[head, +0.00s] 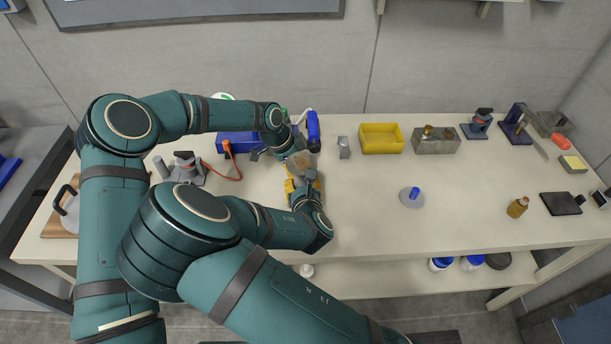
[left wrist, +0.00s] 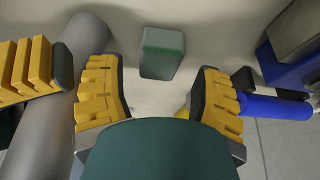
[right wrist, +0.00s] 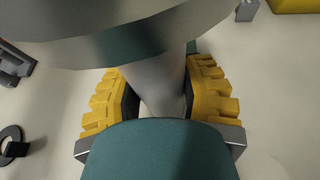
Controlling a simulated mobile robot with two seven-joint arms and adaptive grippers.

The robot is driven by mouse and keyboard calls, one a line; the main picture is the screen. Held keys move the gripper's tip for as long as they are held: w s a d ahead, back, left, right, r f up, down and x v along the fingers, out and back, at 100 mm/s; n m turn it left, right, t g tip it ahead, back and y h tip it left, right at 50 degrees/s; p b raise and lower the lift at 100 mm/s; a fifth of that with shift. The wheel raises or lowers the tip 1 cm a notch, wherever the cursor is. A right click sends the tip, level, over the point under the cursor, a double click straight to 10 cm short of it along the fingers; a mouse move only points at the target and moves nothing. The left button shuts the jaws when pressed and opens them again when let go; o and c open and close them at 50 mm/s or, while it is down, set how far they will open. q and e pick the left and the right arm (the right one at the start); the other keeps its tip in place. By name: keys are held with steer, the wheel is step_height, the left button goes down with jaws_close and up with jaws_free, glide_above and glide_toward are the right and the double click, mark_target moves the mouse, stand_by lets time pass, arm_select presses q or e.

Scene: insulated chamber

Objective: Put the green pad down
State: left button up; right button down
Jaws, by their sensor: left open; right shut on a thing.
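The green pad (left wrist: 162,52) shows in the left wrist view, just beyond and between the tips of my left gripper (left wrist: 160,95). It stands apart from both fingers, against the pale tabletop. My left gripper is open, and in the head view (head: 287,150) it hangs over the table's left half. The pad is not clear in the head view. My right gripper (head: 304,182) is close in front of it. In the right wrist view my right gripper (right wrist: 158,95) is shut on a grey funnel-like thing (right wrist: 158,75) with a wide round top and a tapering stem.
A blue tool (head: 313,130) and a small grey block (head: 344,148) lie just right of the grippers. A yellow bin (head: 381,138) and a metal box (head: 434,146) stand at the back. A blue box (head: 236,144) is left.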

arm_select(q)
steer(key=shift+x, duration=1.95)
steer(key=c, duration=0.8)
steer(key=shift+r, duration=0.15)
steer(key=shift+r, duration=0.3)
steer(key=v, duration=0.3)
steer(key=shift+d, duration=0.15)
glide_above(242, 181)
